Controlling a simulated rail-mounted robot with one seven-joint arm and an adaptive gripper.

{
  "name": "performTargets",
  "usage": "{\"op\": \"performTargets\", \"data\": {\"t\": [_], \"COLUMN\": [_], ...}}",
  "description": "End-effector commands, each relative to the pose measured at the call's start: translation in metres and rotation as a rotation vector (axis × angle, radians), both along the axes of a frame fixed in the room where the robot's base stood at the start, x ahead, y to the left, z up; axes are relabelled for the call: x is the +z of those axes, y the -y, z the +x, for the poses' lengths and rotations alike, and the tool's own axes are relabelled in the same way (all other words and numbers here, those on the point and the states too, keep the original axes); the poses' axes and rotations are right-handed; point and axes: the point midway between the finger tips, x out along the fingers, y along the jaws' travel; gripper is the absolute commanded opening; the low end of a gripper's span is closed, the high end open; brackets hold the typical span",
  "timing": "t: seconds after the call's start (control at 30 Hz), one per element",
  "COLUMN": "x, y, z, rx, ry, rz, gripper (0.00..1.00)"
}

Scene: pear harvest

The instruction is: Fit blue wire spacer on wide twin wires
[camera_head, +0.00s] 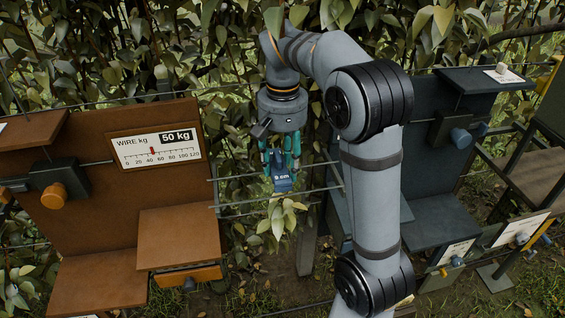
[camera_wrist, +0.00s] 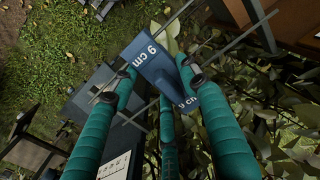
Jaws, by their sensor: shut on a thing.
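The blue wire spacer (camera_head: 282,184), marked 9 cm, hangs below my gripper (camera_head: 281,168) in the head view. My gripper's teal fingers are shut on it. In the wrist view the spacer (camera_wrist: 158,68) is a dark blue block between the fingertips, with the 9 cm mark on two ends. The twin wires (camera_head: 234,204) run sideways past the spacer, between the brown and dark blue stations. In the wrist view, thin wires (camera_wrist: 236,41) cross diagonally close by the spacer and fingers. I cannot tell whether the spacer touches or seats on them.
A brown station (camera_head: 90,220) stands left, with a gauge sign (camera_head: 155,146) reading 50 kg and an orange knob (camera_head: 54,196). A dark blue station (camera_head: 440,150) with a blue knob (camera_head: 461,138) stands right, behind my arm. Leaves (camera_head: 278,217) crowd just below the spacer.

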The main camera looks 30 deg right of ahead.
Motion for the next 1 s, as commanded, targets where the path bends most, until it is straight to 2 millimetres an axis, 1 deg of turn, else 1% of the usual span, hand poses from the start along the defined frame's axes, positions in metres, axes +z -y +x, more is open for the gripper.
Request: {"op": "performTargets", "data": {"t": [0.27,1.0], "x": [-0.001,-0.024], "y": [0.000,0.000], "z": [0.000,0.000], "rx": [-0.001,-0.001], "ry": [0.000,0.000], "rz": [0.000,0.000], "gripper": [0.18,0.18]}}
